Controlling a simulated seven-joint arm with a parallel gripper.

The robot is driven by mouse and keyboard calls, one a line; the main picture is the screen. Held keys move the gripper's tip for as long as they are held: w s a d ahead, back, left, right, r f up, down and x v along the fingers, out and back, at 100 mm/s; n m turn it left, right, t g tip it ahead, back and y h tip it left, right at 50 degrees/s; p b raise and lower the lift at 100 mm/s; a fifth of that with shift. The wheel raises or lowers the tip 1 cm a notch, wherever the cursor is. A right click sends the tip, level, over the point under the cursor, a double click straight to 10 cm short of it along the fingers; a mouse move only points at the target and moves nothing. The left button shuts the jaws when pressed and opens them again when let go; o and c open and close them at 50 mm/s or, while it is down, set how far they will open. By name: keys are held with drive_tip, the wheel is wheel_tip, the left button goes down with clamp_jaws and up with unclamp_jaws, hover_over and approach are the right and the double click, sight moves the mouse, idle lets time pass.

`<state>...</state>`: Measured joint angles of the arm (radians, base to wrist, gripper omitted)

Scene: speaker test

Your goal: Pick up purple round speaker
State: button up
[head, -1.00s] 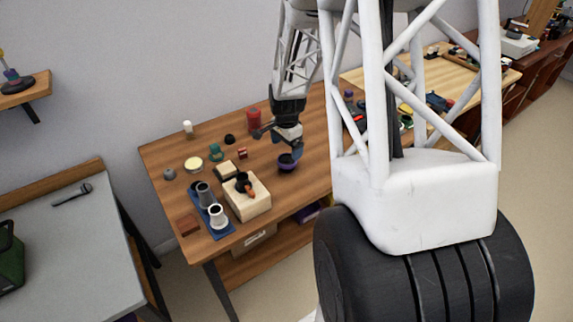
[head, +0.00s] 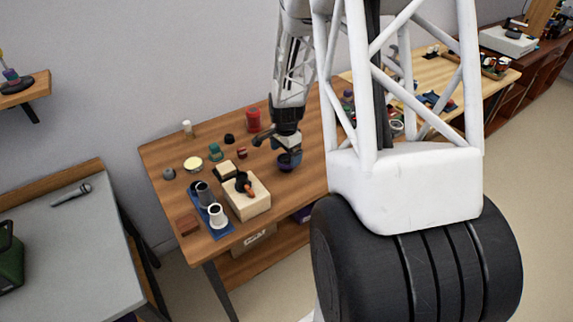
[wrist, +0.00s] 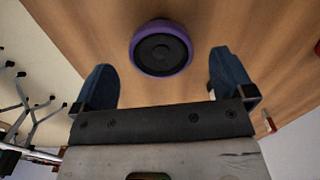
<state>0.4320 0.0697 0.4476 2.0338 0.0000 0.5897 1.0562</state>
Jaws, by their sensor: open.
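The purple round speaker (wrist: 161,47) sits on the wooden table, its dark round face toward the wrist camera. In the wrist view it lies ahead of and between the two blue fingers of my gripper (wrist: 164,82), with bare table around it. In the head view the speaker (head: 287,163) is partly hidden behind my gripper (head: 280,147), which is just above it. My gripper is open and empty. From these views I cannot tell whether a finger touches the speaker.
A light wooden block (head: 250,203) with dark items on top stands left of the speaker. A red cylinder (head: 253,120) stands behind. A blue tray (head: 222,233) with cups and several small objects fill the table's left part. Bare table (head: 312,150) lies right of the speaker.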

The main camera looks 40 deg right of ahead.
sight(285, 159)
drive_tip(key=shift+a+f, duration=0.1)
drive_tip(key=shift+f, duration=2.3)
drive_tip(key=c, duration=1.2)
drive_tip(key=shift+o, duration=0.2)
drive_tip(key=shift+r, duration=0.2)
drive_tip(key=shift+r, duration=0.8)
drive_tip(key=shift+s+r, duration=0.1)
drive_tip(key=shift+r, duration=0.8)
drive_tip(key=s+a, duration=0.2)
drive_tip(key=s, duration=0.2)
drive_tip(key=s+a+r, duration=0.1)
drive_tip(key=s+a, duration=0.1)
drive_tip(key=s, duration=0.3)
drive_tip(key=s+a, duration=0.2)
drive_tip(key=s, duration=0.3)
drive_tip(key=shift+s+a+r, duration=0.15)
drive_tip(key=shift+a, duration=0.05)
